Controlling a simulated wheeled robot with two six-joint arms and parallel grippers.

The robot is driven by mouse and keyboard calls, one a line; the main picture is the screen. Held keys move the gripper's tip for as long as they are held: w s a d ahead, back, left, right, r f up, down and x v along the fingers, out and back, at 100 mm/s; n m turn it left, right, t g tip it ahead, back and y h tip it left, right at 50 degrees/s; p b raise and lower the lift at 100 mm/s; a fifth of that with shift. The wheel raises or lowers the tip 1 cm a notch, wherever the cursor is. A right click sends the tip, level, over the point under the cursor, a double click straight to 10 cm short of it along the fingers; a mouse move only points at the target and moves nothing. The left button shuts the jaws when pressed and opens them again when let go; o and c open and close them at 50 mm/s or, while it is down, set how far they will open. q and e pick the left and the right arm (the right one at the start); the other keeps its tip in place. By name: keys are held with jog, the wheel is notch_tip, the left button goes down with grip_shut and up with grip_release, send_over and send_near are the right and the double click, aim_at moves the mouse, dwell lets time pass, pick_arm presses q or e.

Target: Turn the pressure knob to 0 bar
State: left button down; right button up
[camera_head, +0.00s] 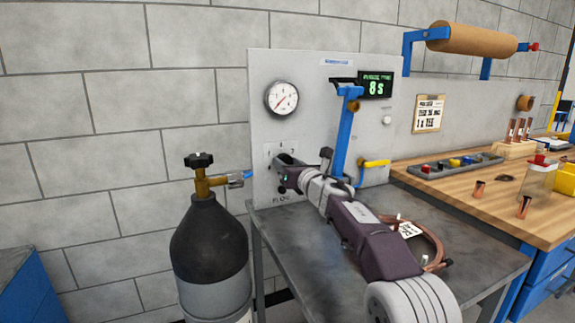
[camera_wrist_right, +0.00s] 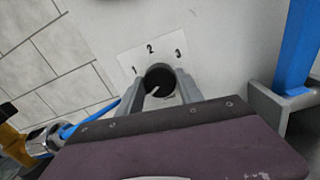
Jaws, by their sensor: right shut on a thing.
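The pressure knob (camera_wrist_right: 160,81) is a black round knob with a pale pointer mark, on a white scale plate (camera_wrist_right: 150,50) marked 1, 2 and 3. In the right wrist view my right gripper (camera_wrist_right: 161,78) has one finger on each side of the knob and is shut on it. The pointer mark slants toward the lower left. In the head view my right gripper (camera_head: 283,172) reaches the panel (camera_head: 320,80) and hides most of the knob. A round gauge (camera_head: 281,99) with a red needle sits above it. My left gripper is not in view.
A dark gas cylinder (camera_head: 209,245) with a brass valve stands left of the metal table (camera_head: 300,265). A blue upright bracket (camera_head: 345,135) and yellow-handled valve (camera_head: 375,163) are right of the gripper. A coiled copper tube (camera_head: 432,245) lies beside my arm.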

jog(key=o, duration=1.4)
jog(key=shift+f, duration=0.1)
jog(key=b+v, duration=0.4)
jog(key=v, duration=0.5)
jog(key=shift+b, duration=0.35)
